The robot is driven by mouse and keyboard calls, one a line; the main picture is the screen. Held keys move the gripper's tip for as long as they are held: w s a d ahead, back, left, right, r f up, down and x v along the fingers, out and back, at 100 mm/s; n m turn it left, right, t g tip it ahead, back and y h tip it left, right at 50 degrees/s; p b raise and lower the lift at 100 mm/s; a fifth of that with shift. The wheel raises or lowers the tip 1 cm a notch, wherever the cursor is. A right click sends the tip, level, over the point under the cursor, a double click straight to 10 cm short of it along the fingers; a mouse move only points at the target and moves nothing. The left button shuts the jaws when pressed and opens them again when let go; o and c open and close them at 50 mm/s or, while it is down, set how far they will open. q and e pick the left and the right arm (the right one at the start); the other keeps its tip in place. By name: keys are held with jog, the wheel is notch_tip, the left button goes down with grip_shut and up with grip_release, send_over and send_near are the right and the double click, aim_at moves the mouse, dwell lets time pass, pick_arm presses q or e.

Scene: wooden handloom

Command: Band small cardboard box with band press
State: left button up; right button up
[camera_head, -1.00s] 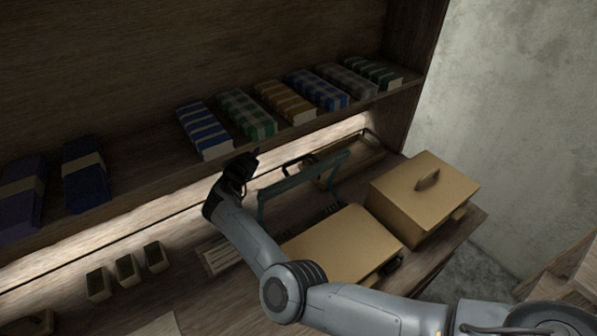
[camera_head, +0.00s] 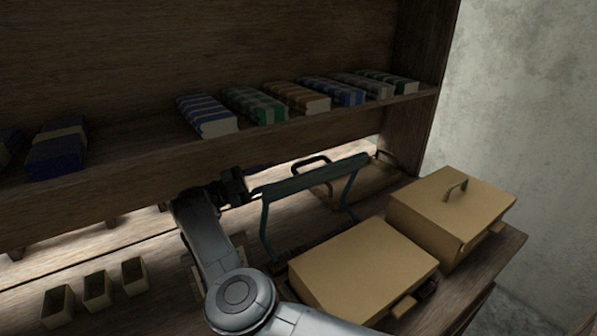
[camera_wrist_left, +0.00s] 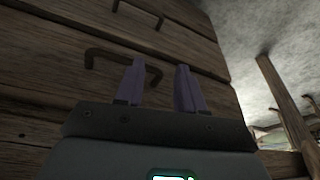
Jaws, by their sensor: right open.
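The band press shows as a teal frame (camera_head: 312,178) with two legs and a top bar, on the bench in the head view. A plain cardboard box (camera_head: 362,266) sits just in front of it; a second cardboard box (camera_head: 452,208) with a lid handle stands to its right. I cannot tell which is the small box. My right gripper (camera_head: 246,188) is at the left end of the teal bar, open; whether it touches the bar is unclear. My left gripper (camera_wrist_left: 160,84) shows only in the left wrist view, with its two fingers apart and nothing between them.
Small open bins (camera_head: 97,290) stand at the lower left. A dark-handled tray (camera_head: 372,180) is behind the press. In the left wrist view, wooden drawers with a dark handle (camera_wrist_left: 105,55) face my left gripper.

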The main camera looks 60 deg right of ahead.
aim_at(305, 163)
jog(key=b+x, duration=0.1)
jog(key=x, duration=0.9)
jog(key=shift+s+d, duration=0.1)
jog(key=shift+c, duration=0.4)
grip_shut()
